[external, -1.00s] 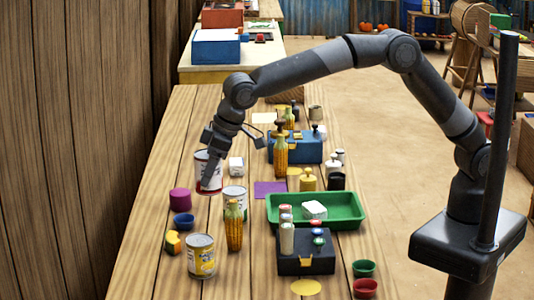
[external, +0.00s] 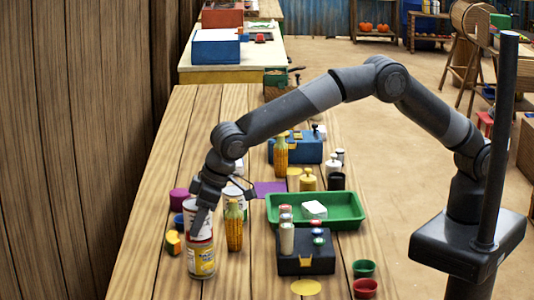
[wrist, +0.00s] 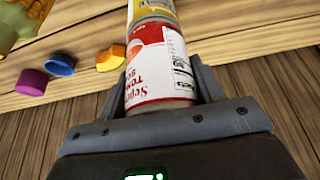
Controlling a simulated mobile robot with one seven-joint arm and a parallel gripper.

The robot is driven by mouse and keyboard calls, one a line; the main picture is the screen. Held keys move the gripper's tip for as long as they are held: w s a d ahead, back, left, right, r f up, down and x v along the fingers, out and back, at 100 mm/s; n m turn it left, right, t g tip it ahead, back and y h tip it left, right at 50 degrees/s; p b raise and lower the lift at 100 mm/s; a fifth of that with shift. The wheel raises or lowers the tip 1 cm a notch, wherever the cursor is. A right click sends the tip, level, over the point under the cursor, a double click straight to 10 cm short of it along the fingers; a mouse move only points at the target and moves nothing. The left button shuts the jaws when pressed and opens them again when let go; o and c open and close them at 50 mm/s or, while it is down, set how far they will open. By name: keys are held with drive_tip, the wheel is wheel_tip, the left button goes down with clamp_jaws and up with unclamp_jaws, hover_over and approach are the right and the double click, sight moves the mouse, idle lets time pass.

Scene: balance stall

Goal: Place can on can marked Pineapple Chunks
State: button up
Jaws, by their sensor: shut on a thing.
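My gripper (external: 203,222) is shut on a red-and-white tomato can (wrist: 160,68), upright between the fingers in the wrist view. The yellow-labelled can (external: 201,262) stands near the front left of the table, directly below the held can. It also shows in the wrist view (wrist: 152,12), lined up with the held can's end. In the external view the held can's bottom meets the yellow can's top; I cannot tell whether they touch or a thin gap remains. The words on the yellow label are too small to read.
A corn-patterned bottle (external: 234,228) stands close right of the cans, with another white can behind it. An orange-and-yellow piece (external: 173,242), a blue bowl (external: 179,220) and a purple cylinder (external: 180,196) are at the left. A black box (external: 290,262) and green tray (external: 350,215) are further right.

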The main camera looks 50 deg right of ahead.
drive_tip(key=o, duration=1.2)
drive_tip(key=shift+f, duration=0.1)
